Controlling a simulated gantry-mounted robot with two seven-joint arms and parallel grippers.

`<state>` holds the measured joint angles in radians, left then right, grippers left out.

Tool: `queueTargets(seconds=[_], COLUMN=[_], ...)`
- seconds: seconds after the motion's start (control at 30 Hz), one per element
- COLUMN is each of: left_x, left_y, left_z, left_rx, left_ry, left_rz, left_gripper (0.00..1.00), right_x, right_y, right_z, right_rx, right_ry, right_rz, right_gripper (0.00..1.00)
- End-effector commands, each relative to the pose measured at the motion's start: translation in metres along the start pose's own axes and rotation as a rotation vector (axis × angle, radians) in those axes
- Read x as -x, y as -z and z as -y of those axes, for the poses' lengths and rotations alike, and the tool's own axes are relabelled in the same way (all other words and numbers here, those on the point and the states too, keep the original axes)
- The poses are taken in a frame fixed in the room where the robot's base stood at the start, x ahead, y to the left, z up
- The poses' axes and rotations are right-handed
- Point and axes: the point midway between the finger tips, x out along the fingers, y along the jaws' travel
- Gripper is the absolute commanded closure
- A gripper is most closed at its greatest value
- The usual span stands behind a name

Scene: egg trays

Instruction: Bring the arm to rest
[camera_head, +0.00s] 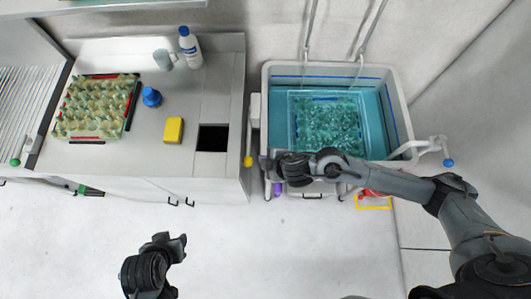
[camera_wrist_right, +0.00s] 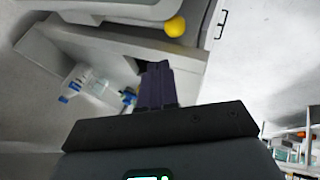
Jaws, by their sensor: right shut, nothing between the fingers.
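My right arm reaches in from the right in the head view, across the front of the sink. Its gripper (camera_head: 266,160) is near the sink's front left corner, by the counter's right end. In the right wrist view the dark fingers (camera_wrist_right: 157,84) are together, with nothing between them. My left gripper (camera_head: 180,243) shows at the lower left of the head view, over the floor in front of the counter. Its fingers are small and dark there, and I cannot tell whether they are apart.
The sink (camera_head: 392,105) holds a basket (camera_head: 364,130) of many clear pieces in water. On the counter (camera_head: 130,160) are an egg tray (camera_head: 75,134), a blue cap-like object (camera_head: 151,97), a yellow block (camera_head: 173,130), a mug (camera_head: 164,60) and a bottle (camera_head: 190,48). The floor in front is open.

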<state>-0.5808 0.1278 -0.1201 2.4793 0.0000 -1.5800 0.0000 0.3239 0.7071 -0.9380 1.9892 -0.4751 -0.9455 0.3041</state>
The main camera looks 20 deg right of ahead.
Motion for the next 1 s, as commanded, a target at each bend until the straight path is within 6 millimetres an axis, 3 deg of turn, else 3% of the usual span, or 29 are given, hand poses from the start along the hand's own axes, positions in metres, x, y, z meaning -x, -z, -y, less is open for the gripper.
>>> queueTargets(seconds=[0.47,0.57,0.67,0.8,0.9,1.0], left_x=[0.0,0.0,0.001,0.001,0.001,0.001], left_y=[0.001,0.001,0.002,0.002,0.002,0.002], left_z=[-0.002,-0.003,-0.003,-0.003,-0.003,-0.002], left_rx=[0.008,0.011,0.013,0.013,0.011,0.009], left_ry=[-0.006,-0.009,-0.01,-0.01,-0.009,-0.007], left_rz=[-0.002,-0.003,-0.004,-0.004,-0.004,-0.004], left_gripper=[0.58,0.58,0.58,0.58,0.58,0.58], right_x=[-0.001,-0.003,-0.005,0.005,0.023,0.04], right_y=[-0.002,-0.005,-0.003,0.025,0.045,0.046], right_z=[0.005,0.024,0.062,0.11,0.122,0.116], right_rx=[-0.003,-0.013,-0.05,-0.191,-0.363,-0.543], right_ry=[0.008,0.04,0.101,0.177,0.187,0.161], right_rz=[0.002,0.007,0.0,-0.059,-0.092,-0.076], right_gripper=[1.0,1.0,1.0,1.0,1.0,1.0])
